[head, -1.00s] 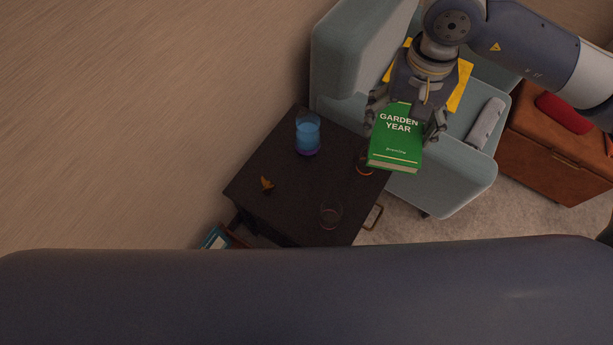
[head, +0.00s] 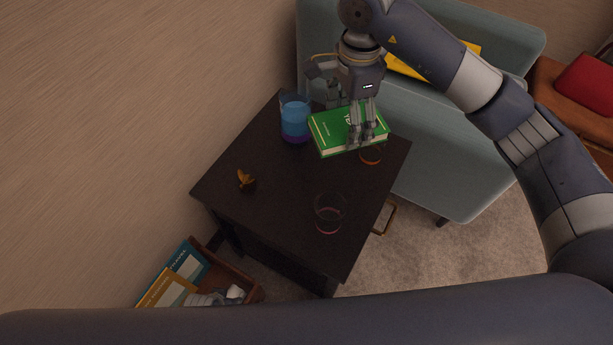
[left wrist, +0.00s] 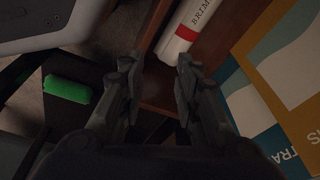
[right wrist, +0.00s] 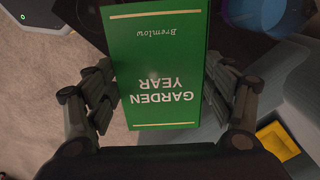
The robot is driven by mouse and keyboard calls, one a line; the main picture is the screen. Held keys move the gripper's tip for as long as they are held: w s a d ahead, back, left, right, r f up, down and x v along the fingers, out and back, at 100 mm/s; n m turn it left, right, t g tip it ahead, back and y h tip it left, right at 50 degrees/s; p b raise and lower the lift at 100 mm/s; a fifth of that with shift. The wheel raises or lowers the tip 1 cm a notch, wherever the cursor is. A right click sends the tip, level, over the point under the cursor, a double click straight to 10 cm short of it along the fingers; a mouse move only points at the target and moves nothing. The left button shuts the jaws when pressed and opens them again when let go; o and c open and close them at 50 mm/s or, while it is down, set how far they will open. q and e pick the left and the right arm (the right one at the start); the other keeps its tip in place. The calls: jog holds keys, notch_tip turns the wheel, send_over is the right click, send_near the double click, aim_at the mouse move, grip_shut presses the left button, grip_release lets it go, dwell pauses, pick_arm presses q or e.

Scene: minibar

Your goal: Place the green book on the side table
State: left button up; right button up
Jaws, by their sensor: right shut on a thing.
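The green book (head: 327,134), titled "Garden Year", is over the far part of the dark side table (head: 275,195), beside the blue glass. My right gripper (head: 362,138) is shut on it. In the right wrist view the book (right wrist: 155,65) lies cover towards the camera between the fingers of my right gripper (right wrist: 160,75). I cannot tell whether the book touches the tabletop. My left gripper (left wrist: 158,65) is open and empty, near a crate with books and a rolled paper; it is not visible in the head view.
On the table stand a blue-filled glass (head: 295,120), a clear glass (head: 329,216), an amber glass (head: 371,155) partly hidden by my gripper, and a small orange-brown object (head: 246,181). An armchair (head: 440,165) adjoins the right side. The table's middle is clear. A crate (head: 235,275) is below.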

jog(key=shift+w+a+f+m+b, duration=0.15)
jog(key=shift+f+m+b, duration=0.15)
jog(key=shift+f, duration=0.55)
jog(key=b, duration=0.1)
send_over(337, 180)
notch_tip(337, 180, down, 13)
jog(key=shift+r, duration=0.1)
jog(key=shift+f+b, duration=0.35)
jog(key=shift+f, duration=2.05)
pick_arm(q)
notch_tip(337, 180, up, 6)
jog(key=w, duration=0.2)
jog(key=shift+w+d+f+t, duration=0.15)
jog(key=shift+w+t, duration=0.15)
jog(key=shift+w, duration=0.05)
pick_arm(e)
jog(key=shift+f, duration=0.1)
jog(key=o, duration=1.2)
pick_arm(q)
jog(key=shift+w+r, duration=0.15)
jog(key=shift+r, duration=0.3)
pick_arm(e)
jog(key=shift+r, duration=0.2)
